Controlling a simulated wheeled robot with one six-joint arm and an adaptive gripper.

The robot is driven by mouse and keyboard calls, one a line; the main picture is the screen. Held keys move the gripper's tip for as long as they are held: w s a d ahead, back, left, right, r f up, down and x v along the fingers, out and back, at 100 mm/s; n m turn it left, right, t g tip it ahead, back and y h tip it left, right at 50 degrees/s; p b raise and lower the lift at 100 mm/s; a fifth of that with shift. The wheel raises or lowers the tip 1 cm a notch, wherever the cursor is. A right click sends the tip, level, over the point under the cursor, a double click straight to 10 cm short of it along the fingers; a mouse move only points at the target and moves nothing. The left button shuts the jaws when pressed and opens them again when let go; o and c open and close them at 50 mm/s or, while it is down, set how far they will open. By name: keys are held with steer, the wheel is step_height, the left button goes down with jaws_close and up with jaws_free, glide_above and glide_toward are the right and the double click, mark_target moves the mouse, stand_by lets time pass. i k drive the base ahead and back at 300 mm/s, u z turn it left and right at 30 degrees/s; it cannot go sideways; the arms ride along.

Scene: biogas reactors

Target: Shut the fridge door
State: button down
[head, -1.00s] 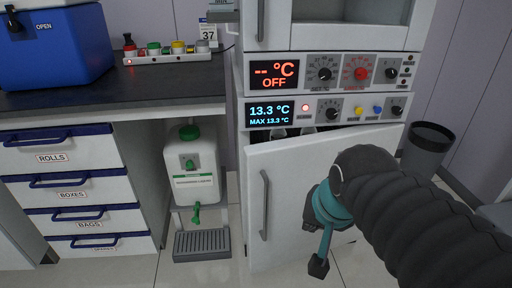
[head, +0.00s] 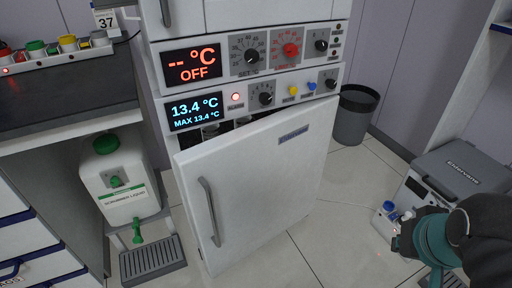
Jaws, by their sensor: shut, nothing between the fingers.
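The white fridge door (head: 262,180) stands ajar below the control panels. Its left edge, with the grey vertical handle (head: 208,212), sticks out toward me, and its right edge is near the cabinet. A dark gap with glassware tops shows above the door. The fridge display (head: 196,110) reads 13.4 °C. My gripper (head: 432,272) is at the lower right, well to the right of the door and not touching it.
A grey box (head: 462,168) stands at the right, with a small white item with a blue cap (head: 388,208) by my gripper. A dark bin (head: 355,112) stands behind the door. A scrubber liquid jug (head: 118,185) and drip tray (head: 150,262) are at left. Tiled floor is free right of the door.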

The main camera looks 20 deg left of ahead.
mark_target(242, 187)
steer(key=z, duration=0.25)
steer(key=k, duration=1.25)
steer(key=u, duration=1.65)
steer(key=i, duration=0.45)
steer(key=z, duration=0.05)
